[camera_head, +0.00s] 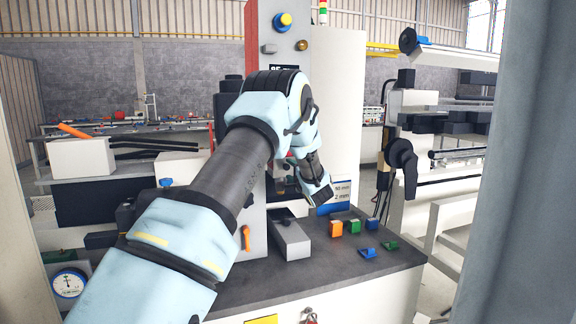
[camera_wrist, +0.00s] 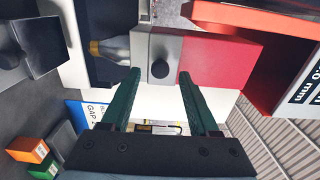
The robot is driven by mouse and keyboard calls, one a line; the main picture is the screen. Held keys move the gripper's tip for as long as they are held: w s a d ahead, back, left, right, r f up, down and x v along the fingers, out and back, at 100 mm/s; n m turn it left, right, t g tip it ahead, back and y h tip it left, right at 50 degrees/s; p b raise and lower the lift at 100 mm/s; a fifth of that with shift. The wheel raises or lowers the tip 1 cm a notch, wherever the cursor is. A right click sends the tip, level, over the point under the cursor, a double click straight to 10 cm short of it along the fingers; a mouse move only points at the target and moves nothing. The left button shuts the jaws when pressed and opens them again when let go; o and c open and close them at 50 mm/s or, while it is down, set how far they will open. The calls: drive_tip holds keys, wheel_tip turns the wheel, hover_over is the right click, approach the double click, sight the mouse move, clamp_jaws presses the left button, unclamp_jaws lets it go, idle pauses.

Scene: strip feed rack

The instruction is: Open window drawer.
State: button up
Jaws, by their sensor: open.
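My gripper (camera_wrist: 159,75) is open in the wrist view, its two dark green fingers apart and nothing held between them. A grey block with a round dark knob (camera_wrist: 158,68) lies straight beyond the fingertips; I cannot tell whether the fingers touch it. A red panel (camera_wrist: 217,68) adjoins the block on the right. In the head view my gripper (camera_head: 318,190) hangs above the dark bench, in front of the machine, and its fingers are hard to make out. A long grey box (camera_head: 290,238) lies on the bench below it. No part is clearly marked as the window drawer.
On the dark bench top (camera_head: 335,262), orange (camera_head: 336,229), green (camera_head: 354,226) and blue (camera_head: 373,223) blocks stand right of the grey box. Blue and green clips lie before them. A blue-and-white sign (camera_head: 340,192) stands behind. A dial gauge (camera_head: 69,284) sits lower left.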

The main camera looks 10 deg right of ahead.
drive_tip(key=shift+w+a+p, duration=0.2)
drive_tip(key=shift+w+p, duration=0.1)
drive_tip(key=shift+w, duration=0.95)
drive_tip(key=shift+c, duration=0.3)
clamp_jaws()
